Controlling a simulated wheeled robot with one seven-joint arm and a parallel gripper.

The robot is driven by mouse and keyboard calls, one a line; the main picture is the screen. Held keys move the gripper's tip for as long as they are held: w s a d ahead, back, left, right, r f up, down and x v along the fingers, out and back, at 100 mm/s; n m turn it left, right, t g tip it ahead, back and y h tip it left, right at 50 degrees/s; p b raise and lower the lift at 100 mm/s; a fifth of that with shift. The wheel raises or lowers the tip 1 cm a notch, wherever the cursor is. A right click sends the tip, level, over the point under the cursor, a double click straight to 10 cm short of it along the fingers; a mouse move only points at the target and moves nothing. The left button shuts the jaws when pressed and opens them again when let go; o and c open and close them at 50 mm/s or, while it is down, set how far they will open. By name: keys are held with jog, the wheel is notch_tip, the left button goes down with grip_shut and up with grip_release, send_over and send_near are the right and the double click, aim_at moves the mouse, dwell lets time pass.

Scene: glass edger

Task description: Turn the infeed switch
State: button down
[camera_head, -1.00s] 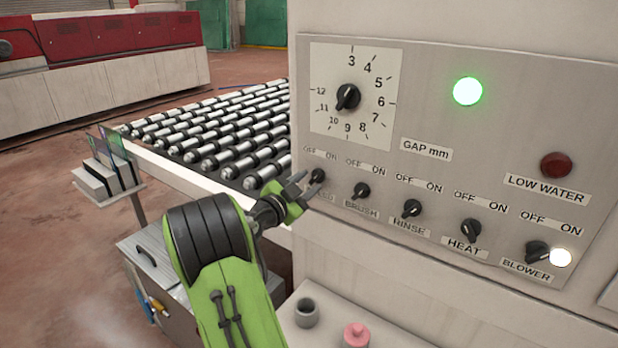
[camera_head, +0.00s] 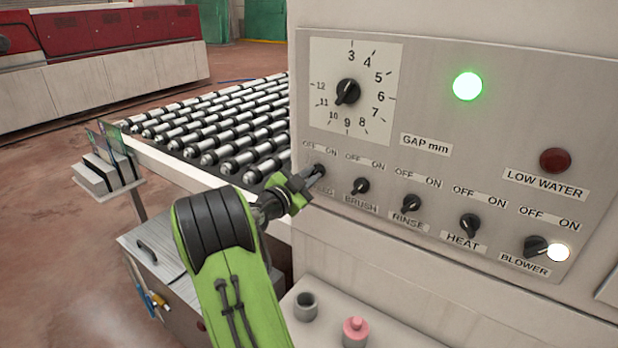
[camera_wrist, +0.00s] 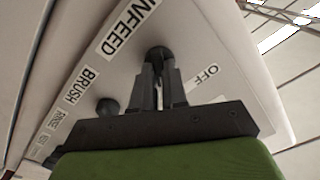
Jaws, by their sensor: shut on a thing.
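The infeed switch (camera_head: 319,171) is the leftmost black knob in the bottom row of the grey panel, with OFF and ON labels above it. My gripper (camera_head: 309,178) is at this knob, coming from the lower left. In the wrist view, the infeed knob (camera_wrist: 160,54) sits between the tips of my gripper (camera_wrist: 161,75), which are shut on it. The INFEED label (camera_wrist: 128,27) shows beside it. The fingers hide part of the knob, so its exact pointing direction is unclear.
Brush (camera_head: 359,186), rinse (camera_head: 411,203), heat (camera_head: 469,226) and blower (camera_head: 537,247) knobs continue to the right. A lit green lamp (camera_head: 467,86) and dark red lamp (camera_head: 555,160) are above. The roller conveyor (camera_head: 230,135) lies left.

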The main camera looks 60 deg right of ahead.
jog(key=n+b, duration=0.1)
jog(key=n, duration=0.9)
jog(key=shift+w+n, duration=0.15)
jog(key=shift+n, duration=1.75)
jog(key=shift+f, duration=0.1)
jog(key=c, duration=1.2)
grip_release()
jog(key=shift+o, duration=0.2)
